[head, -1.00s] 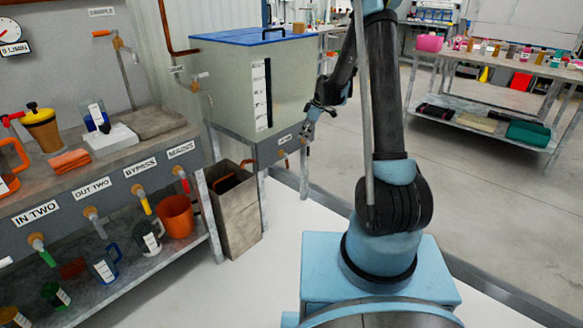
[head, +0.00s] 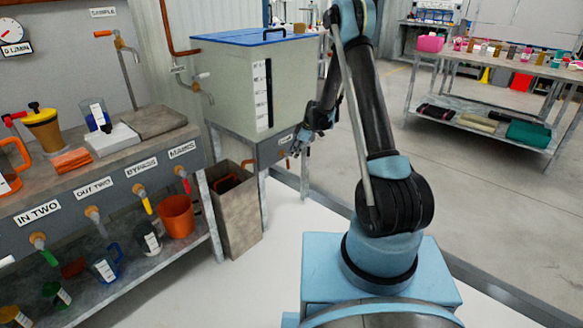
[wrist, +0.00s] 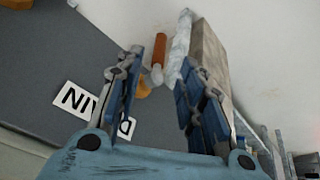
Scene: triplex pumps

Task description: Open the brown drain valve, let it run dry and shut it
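The brown drain valve (wrist: 159,48) shows in the wrist view as a brown handle on a brass fitting, beyond the gap between my fingertips. The DRAIN sign (wrist: 85,100) is beside it on the grey panel, partly hidden by a finger. My gripper (wrist: 161,66) is open, with its two blue fingers apart and nothing clearly held between them. In the head view, my gripper (head: 299,147) is at the front of the stand under the tank (head: 225,80), close to the valve's small fitting (head: 282,154). Contact with the handle cannot be told.
An open bin (head: 238,215) stands on the floor below and left of the gripper. A bench at left carries labelled taps, with an orange cup (head: 176,216) and mugs on its lower shelf. A shelf table (head: 490,65) is far right.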

